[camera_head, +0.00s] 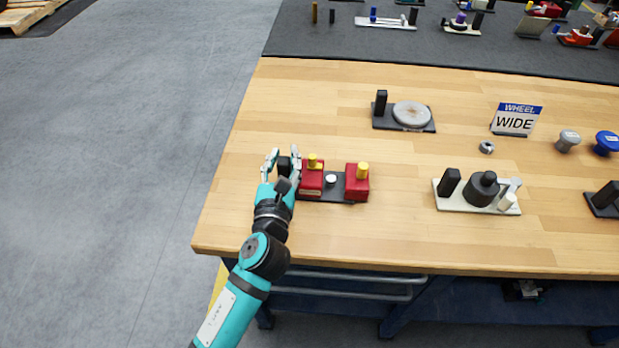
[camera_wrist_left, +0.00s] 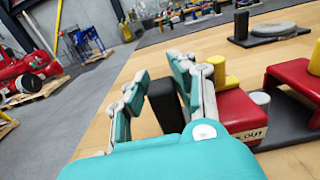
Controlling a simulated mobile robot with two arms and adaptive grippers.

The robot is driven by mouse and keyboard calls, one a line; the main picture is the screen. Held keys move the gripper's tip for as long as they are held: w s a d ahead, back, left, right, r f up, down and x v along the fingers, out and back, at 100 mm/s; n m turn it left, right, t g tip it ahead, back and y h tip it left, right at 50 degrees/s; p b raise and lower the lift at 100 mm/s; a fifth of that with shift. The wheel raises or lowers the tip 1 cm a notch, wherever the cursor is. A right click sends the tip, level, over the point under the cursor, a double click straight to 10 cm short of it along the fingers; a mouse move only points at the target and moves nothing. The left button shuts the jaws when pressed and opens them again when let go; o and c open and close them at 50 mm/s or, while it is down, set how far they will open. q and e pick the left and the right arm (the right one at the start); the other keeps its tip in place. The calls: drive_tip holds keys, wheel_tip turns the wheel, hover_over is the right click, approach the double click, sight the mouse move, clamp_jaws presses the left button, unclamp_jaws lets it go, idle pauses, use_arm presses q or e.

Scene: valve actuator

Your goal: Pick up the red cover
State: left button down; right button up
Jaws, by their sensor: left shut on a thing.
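Two red blocks with yellow knobs sit on a dark base plate (camera_head: 333,192) at the bench's left part: a left red cover (camera_head: 311,182) and a right red block (camera_head: 357,187). A black upright block (camera_head: 285,166) stands just left of the left red cover. My left gripper (camera_head: 283,162) is shut on this black block, which shows between its fingers in the wrist view (camera_wrist_left: 165,104). One finger is beside the red cover. My right gripper is out of view.
A small light-topped cylinder (camera_head: 331,180) stands between the red blocks. A plate with a grey disc (camera_head: 411,114) lies behind, a pale plate with black parts (camera_head: 477,207) to the right. The bench's front left is clear.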

use_arm(q)
drive_tip(key=shift+r, duration=0.1)
idle(0.3)
wheel_tip(320, 180, up, 8)
drive_tip(key=shift+r, duration=0.2)
drive_tip(key=shift+f, duration=3.9)
drive_tip(key=shift+f, duration=0.4)
drive_tip(key=shift+f, duration=0.25)
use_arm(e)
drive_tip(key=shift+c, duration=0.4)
